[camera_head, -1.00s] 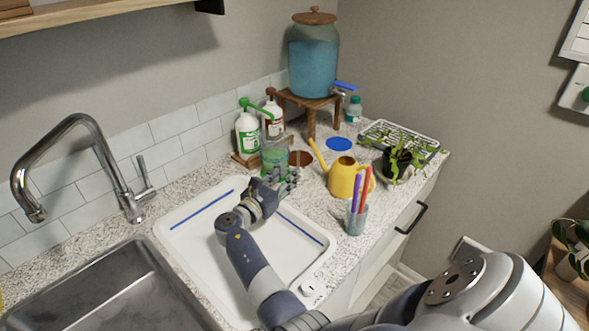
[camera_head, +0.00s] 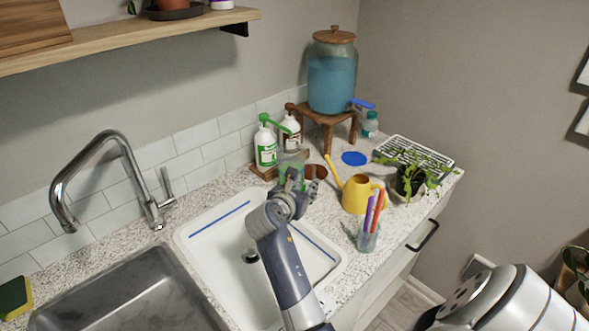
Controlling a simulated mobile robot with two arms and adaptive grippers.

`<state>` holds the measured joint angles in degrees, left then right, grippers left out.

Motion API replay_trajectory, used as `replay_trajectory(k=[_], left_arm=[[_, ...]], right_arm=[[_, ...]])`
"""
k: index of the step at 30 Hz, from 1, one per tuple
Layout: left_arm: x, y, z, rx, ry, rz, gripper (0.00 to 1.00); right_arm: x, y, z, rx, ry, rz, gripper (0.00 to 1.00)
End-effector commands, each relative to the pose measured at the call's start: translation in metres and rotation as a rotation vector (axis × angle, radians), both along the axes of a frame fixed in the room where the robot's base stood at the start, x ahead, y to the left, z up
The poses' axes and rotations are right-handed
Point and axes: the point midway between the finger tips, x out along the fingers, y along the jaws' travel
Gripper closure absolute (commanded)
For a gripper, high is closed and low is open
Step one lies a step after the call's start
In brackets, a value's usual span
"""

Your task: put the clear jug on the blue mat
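The clear jug (camera_head: 292,158) stands on the counter in front of the pump bottles, with green showing through its lower part. My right gripper (camera_head: 291,184) is right at the jug's near side and hides much of its lower part. Whether its fingers are closed on the jug or still apart around it is not clear. The blue mat (camera_head: 354,158) is a small round disc lying flat on the counter, right of the jug and bare. My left gripper is not in view.
A brown round mat (camera_head: 316,171) lies just right of the jug. A yellow watering can (camera_head: 356,194), a cup of pens (camera_head: 367,238) and a plant (camera_head: 410,180) stand farther right. A blue-filled dispenser (camera_head: 331,85) on a wooden stand is behind. A white basin (camera_head: 215,240) lies in front.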

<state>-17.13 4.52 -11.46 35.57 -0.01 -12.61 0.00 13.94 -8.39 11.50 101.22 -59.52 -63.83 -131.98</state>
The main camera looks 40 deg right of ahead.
Motion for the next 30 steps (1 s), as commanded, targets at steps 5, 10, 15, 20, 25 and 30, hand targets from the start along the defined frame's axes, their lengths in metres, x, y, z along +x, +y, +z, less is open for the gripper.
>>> replay_trajectory(k=[5, 10, 15, 20, 25, 30], left_arm=[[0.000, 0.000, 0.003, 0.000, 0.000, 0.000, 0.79], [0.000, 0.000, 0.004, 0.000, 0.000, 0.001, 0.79], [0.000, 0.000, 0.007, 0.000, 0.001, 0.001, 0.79], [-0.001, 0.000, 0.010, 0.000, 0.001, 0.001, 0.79], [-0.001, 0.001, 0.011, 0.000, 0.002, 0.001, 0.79], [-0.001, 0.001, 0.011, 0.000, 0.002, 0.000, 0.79]], right_arm=[[0.014, -0.025, -0.011, 0.000, 0.002, -0.003, 0.67], [0.021, -0.037, -0.018, 0.000, 0.000, -0.003, 0.67], [0.030, -0.045, -0.022, 0.001, 0.000, -0.004, 0.67], [0.043, -0.059, -0.030, 0.001, 0.001, -0.004, 0.67], [0.051, -0.073, -0.038, 0.000, -0.001, -0.004, 0.67], [0.052, -0.076, -0.040, 0.000, -0.001, -0.004, 0.67]])
